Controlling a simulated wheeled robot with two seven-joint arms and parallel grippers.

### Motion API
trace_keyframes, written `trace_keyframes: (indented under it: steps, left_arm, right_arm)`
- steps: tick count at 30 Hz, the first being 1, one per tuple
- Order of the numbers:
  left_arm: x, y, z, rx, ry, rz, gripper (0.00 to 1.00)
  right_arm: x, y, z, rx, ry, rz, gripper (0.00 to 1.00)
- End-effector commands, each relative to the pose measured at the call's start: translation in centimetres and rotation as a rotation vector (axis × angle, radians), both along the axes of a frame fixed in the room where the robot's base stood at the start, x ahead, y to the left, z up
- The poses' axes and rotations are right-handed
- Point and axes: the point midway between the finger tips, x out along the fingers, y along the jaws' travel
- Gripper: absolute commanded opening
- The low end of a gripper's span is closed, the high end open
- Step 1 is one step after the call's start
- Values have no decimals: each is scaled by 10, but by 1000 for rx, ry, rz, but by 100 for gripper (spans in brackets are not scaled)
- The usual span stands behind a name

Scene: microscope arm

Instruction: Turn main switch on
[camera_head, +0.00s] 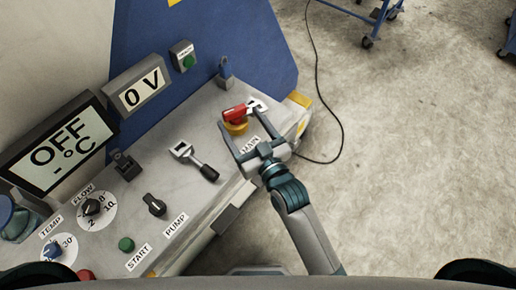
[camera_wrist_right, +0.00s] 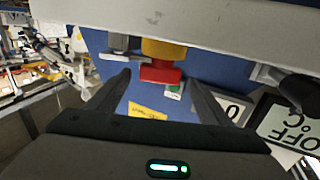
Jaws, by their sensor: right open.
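The main switch is a red handle (camera_head: 234,113) on a yellow base (camera_head: 237,128), at the far right end of the grey console. A partly covered label lies just in front of it. My right gripper (camera_head: 239,117) is open, with its two fingers reaching to either side of the switch. In the right wrist view the red handle (camera_wrist_right: 160,71) and yellow base (camera_wrist_right: 163,49) appear between and beyond the fingertips (camera_wrist_right: 160,84). I cannot tell whether the fingers touch the handle. My left gripper is out of view.
The console (camera_head: 215,108) also carries a voltage display (camera_head: 141,96) reading 0 V, an OFF display (camera_head: 62,150), a green button (camera_head: 188,61), a black-handled lever (camera_head: 196,161), the pump knob (camera_head: 154,205) and the green start button (camera_head: 126,244). Open floor lies right of it.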

Motion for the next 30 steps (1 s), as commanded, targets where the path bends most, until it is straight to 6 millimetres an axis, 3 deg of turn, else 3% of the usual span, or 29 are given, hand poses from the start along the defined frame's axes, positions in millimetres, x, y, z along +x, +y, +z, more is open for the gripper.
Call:
trace_keyframes:
  steps: [6,12,18,27,30]
  left_arm:
    - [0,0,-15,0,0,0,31]
    - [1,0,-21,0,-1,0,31]
    - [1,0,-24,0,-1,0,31]
    - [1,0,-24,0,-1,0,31]
    - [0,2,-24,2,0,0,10]
  right_arm:
    - [-41,-22,-4,0,2,1,73]
    - [-66,-36,-2,0,1,0,73]
    - [-77,-42,0,1,0,0,73]
    - [-78,-42,0,1,0,0,73]
    - [-78,-42,0,0,1,0,73]
